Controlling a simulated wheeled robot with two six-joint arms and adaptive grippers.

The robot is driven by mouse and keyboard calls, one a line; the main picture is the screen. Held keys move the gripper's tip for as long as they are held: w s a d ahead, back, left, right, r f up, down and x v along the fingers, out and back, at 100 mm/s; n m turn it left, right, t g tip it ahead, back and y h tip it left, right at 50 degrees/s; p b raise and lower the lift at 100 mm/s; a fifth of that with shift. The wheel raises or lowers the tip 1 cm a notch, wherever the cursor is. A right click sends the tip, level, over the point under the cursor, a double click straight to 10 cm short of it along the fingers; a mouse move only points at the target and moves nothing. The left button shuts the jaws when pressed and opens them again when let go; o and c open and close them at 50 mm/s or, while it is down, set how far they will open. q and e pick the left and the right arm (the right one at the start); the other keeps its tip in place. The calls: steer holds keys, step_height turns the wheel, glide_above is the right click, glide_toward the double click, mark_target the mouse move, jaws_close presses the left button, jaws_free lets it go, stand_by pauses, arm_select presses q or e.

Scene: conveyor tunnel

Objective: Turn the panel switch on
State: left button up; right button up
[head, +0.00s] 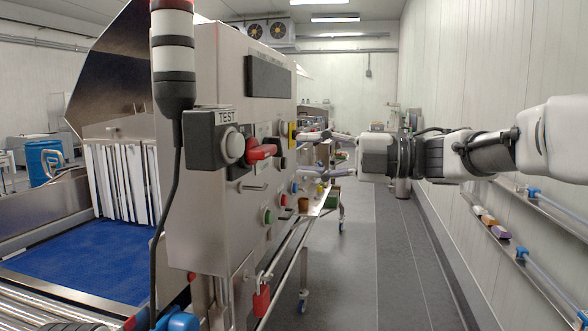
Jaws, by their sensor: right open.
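The steel control panel (215,70) stands left of centre, its face turned to the right. A red switch handle (262,152) juts from its face, beside a box marked TEST (205,140) with a pale round button (233,146). I cannot tell the switch's set position for certain. My right gripper (304,152) comes in from the right at about the height of the red handle. Its two fingers are spread and empty, pointing left at the panel, with the tips seen just right of the handle. Whether they touch the panel is unclear. My left gripper is out of view.
Lower on the panel are a green button (267,215) and a hanging red padlock (261,302). A blue conveyor belt (85,260) lies left. The grey floor aisle (370,260) is clear.

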mark_target(272, 152)
steer(key=p+x, duration=0.2)
steer(key=x, duration=0.5)
steer(key=shift+w+a, duration=0.15)
steer(key=shift+a, duration=0.1)
steer(key=shift+d, duration=0.25)
jaws_close()
